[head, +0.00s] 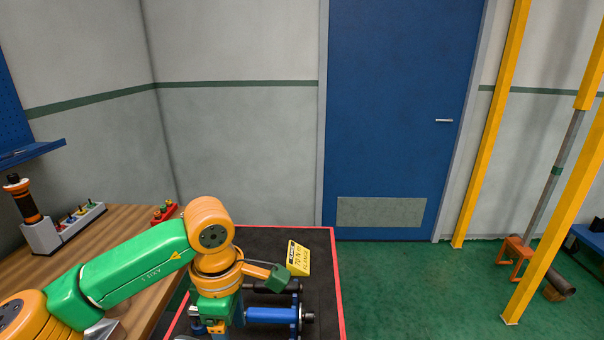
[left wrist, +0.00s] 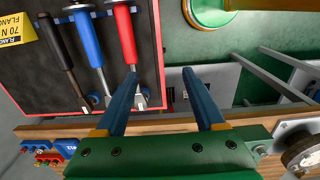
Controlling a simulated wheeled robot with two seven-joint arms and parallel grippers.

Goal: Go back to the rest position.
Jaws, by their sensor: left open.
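My left arm reaches in from the left in the head view, bent at an orange joint above the seam between the wooden bench (head: 130,225) and the black red-edged mat (head: 320,290). My left gripper (left wrist: 160,72) shows in the left wrist view with its two blue fingers well apart and nothing between them. In that view its left finger overlaps the edge of the mat, close to a red-handled tool (left wrist: 126,40). My right gripper is in neither view.
A blue-handled tool (left wrist: 87,40) and a black-handled tool (left wrist: 60,50) lie on the mat. A yellow sign (head: 299,257) stands there too. A switch box (head: 75,225) and a small red block (head: 164,212) are on the bench. Green floor lies clear before the blue door (head: 400,110).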

